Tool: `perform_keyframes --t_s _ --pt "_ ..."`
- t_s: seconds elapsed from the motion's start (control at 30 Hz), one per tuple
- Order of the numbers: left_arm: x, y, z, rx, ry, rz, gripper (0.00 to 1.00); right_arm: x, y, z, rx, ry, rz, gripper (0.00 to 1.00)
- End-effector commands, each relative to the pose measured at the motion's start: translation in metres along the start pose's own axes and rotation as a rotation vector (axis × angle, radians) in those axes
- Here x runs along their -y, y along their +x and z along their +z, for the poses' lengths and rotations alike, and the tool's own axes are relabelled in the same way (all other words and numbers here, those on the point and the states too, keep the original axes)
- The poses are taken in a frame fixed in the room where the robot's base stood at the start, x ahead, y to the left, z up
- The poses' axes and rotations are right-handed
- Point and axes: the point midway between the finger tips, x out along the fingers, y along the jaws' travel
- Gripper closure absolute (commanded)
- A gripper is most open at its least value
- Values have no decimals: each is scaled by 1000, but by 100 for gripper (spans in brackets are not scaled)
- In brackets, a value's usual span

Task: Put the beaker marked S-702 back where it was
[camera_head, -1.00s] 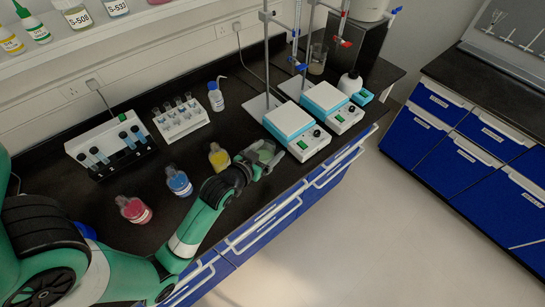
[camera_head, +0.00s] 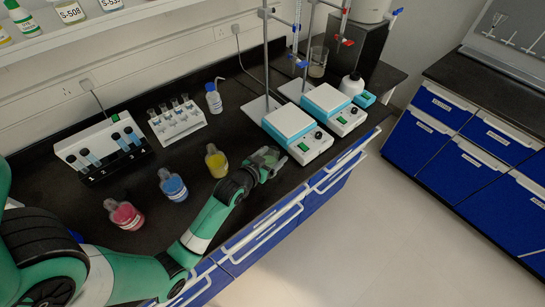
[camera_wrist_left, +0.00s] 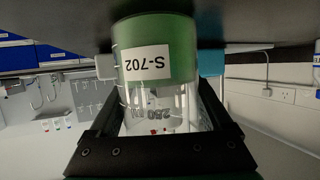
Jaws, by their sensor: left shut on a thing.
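The beaker marked S-702 (camera_wrist_left: 158,65), with green liquid, is between the fingers of my left gripper (camera_head: 268,164), which is shut on it. The wrist view is upside down, so its label reads inverted. In the head view the beaker (camera_head: 265,156) is partly hidden by the gripper. It is near the bench's front edge, just left of the front hotplate stirrer (camera_head: 297,134). Its base is close to the dark bench top; I cannot tell whether it touches. My right gripper is not in view.
A yellow bottle (camera_head: 216,162), a blue bottle (camera_head: 172,186) and a red bottle (camera_head: 125,214) stand left of the gripper. Behind them are a tube rack (camera_head: 178,122) and a wash bottle (camera_head: 214,98). A second stirrer (camera_head: 334,108) stands behind the first.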

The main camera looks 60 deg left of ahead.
Motion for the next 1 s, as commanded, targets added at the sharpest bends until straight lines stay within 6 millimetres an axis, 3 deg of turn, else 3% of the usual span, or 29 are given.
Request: perform_keyframes --t_s 0.13,0.17,0.23,0.57,0.67,1.0 --pt "0 2 3 -2 0 0 91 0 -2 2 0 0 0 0" --pt "0 1 3 0 0 0 14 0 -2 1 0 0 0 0" --pt "0 1 3 0 0 0 1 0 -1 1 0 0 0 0" --pt "0 -3 -2 1 0 0 0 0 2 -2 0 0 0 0" --pt "0 -19 -2 3 0 0 0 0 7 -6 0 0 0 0" --pt "0 -99 -2 3 1 1 0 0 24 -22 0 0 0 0"
